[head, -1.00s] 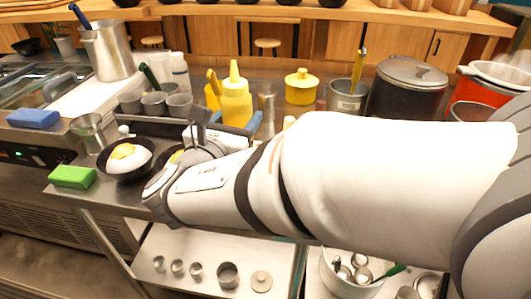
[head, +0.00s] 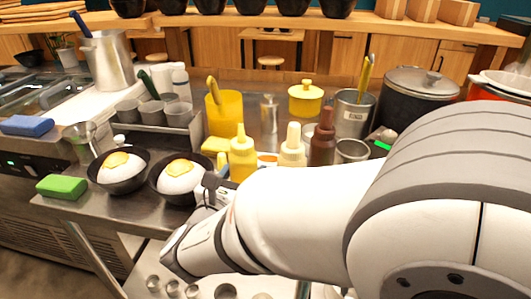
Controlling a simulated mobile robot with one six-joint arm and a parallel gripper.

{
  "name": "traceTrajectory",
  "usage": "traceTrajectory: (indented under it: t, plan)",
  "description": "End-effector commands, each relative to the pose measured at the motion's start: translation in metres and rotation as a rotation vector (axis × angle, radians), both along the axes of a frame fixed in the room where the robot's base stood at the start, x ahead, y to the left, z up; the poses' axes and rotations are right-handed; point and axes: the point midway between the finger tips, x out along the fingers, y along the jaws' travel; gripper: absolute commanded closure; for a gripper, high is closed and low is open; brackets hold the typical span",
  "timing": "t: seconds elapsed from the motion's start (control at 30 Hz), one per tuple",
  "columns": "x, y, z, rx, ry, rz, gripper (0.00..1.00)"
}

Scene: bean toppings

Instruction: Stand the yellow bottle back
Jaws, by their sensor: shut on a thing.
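The yellow squeeze bottle (head: 243,155) is upright, nozzle up, at the left end of a row of bottles in the head view. My gripper (head: 226,172) is at its lower left side and shut on it. My wrist and arm hide the bottle's base, so I cannot tell whether it touches the counter. A cream bottle (head: 292,150) and a dark brown bottle (head: 323,140) stand to its right.
Two black bowls (head: 128,186) (head: 172,197) of white food with yellow topping are at the left. A yellow container (head: 224,115) stands behind the bottle. A metal utensil pot (head: 352,115) is at the right. My arm covers the right front.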

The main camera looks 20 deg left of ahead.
Motion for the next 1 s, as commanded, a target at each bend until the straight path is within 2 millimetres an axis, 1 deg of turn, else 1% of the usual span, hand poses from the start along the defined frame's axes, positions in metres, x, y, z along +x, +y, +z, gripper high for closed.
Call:
traceTrajectory:
  t: [0.2, 0.33, 0.37, 0.6, 0.83, 0.93, 1.0]
  plan:
    - [-0.0002, 0.0002, 0.0007, 0.002, -0.002, 0.001, 0.58]
    - [-0.0003, 0.0003, -0.0037, 0.001, -0.001, 0.001, 0.58]
    - [-0.0003, 0.0003, -0.0034, 0.001, -0.001, 0.001, 0.47]
    - [-0.0005, 0.0005, -0.0027, 0.001, -0.001, 0.001, 0.27]
    - [-0.0007, 0.0008, -0.0021, 0.001, -0.001, 0.002, 0.27]
    - [-0.0012, 0.001, 0.0029, 0.002, -0.001, 0.002, 0.27]
    - [-0.009, 0.0025, 0.0011, 0.001, -0.001, 0.005, 0.27]
